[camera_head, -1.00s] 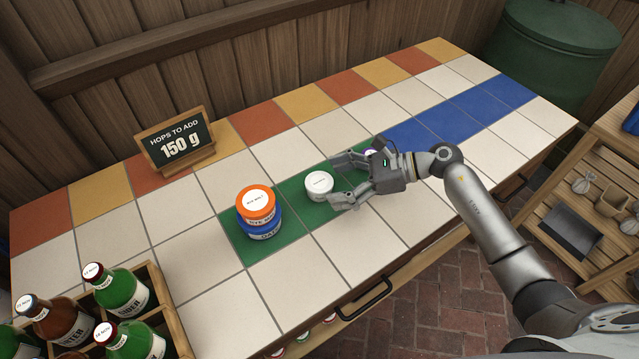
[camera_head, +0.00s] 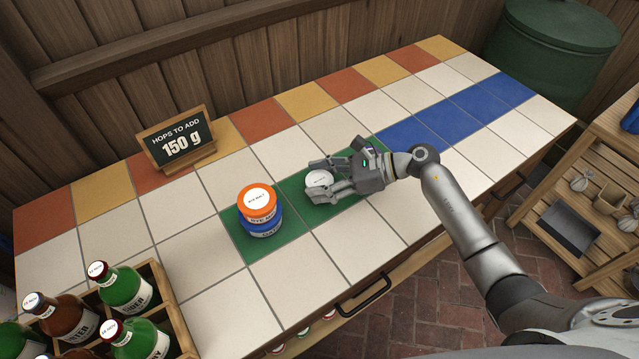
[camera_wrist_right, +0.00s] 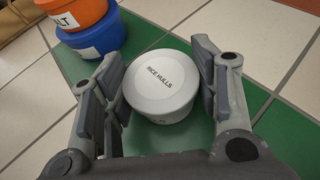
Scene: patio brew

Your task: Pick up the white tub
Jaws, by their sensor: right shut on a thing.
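The white tub (camera_head: 319,179) stands upright on the green tiles of the counter. In the right wrist view its lid (camera_wrist_right: 160,84) reads "RICE HULLS". My right gripper (camera_head: 325,184) is around the tub, one finger on each side, and is shut on it. In the right wrist view the fingers (camera_wrist_right: 165,95) flank the tub, whose lower part is partly hidden. The tub shows no clear lift off the tile. My left gripper is not in view.
An orange tub (camera_head: 257,201) sits stacked on a blue tub (camera_head: 262,228), just left of the white tub. A sign (camera_head: 176,142) reading "150 g" stands behind. A bottle crate (camera_head: 168,301) is at front left. Blue tiles (camera_head: 455,118) at right are clear.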

